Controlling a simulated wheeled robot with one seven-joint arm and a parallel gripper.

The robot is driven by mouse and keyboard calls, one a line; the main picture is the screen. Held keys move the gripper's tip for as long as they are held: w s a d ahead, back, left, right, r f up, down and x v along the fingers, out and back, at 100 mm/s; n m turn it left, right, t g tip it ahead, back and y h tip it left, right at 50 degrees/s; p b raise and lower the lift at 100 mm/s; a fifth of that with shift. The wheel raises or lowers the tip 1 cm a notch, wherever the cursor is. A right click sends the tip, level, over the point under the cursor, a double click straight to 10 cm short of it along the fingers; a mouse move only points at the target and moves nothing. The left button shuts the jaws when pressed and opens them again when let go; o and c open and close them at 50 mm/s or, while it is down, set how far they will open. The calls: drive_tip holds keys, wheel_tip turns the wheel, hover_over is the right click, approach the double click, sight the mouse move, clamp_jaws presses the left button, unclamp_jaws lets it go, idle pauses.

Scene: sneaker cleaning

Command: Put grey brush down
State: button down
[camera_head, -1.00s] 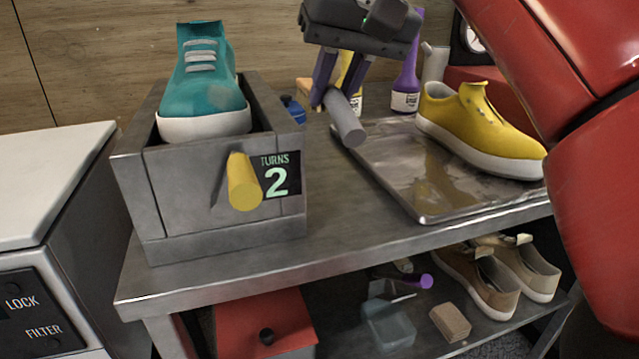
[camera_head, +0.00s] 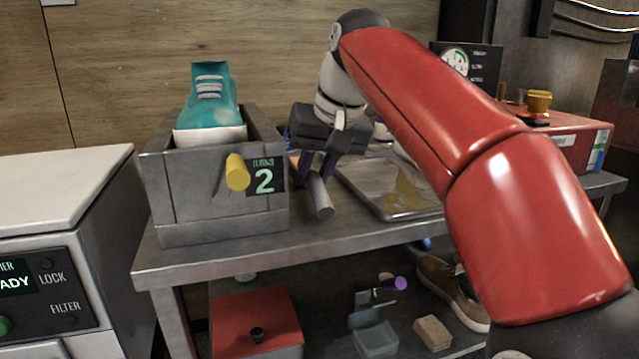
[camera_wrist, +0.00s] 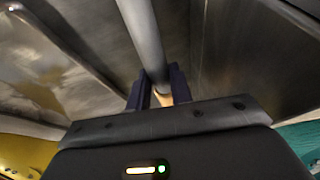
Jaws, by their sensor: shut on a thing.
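My gripper (camera_head: 317,172) is shut on the grey brush (camera_head: 321,197), a grey cylindrical handle that slants down toward the front. It is between the metal box and the metal tray, close over the table top; I cannot tell whether the brush touches the table. In the wrist view the grey handle (camera_wrist: 145,38) runs away between the two dark fingers (camera_wrist: 158,92), and a small tan part shows near them. The brush's other end is hidden by my gripper.
A metal box (camera_head: 165,190) with a yellow knob (camera_head: 237,172) and a teal sneaker (camera_head: 208,106) stands left. The metal tray (camera_head: 360,180) lies right, partly hidden by my red arm. The table's front strip (camera_head: 270,250) is clear. A lower shelf holds a shoe (camera_head: 447,290) and a red box (camera_head: 255,320).

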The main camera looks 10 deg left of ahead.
drive_tip(key=shift+f, duration=0.15)
drive_tip(key=shift+f, duration=0.1)
drive_tip(key=c, duration=1.3)
unclamp_jaws()
drive_tip(key=shift+o, duration=0.2)
drive_tip(key=shift+f, duration=0.15)
drive_tip(key=p+v, duration=0.2)
drive_tip(key=v, duration=0.6)
drive_tip(key=shift+s, duration=0.3)
drive_tip(key=shift+d+f, duration=0.1)
drive_tip(key=shift+f, duration=0.05)
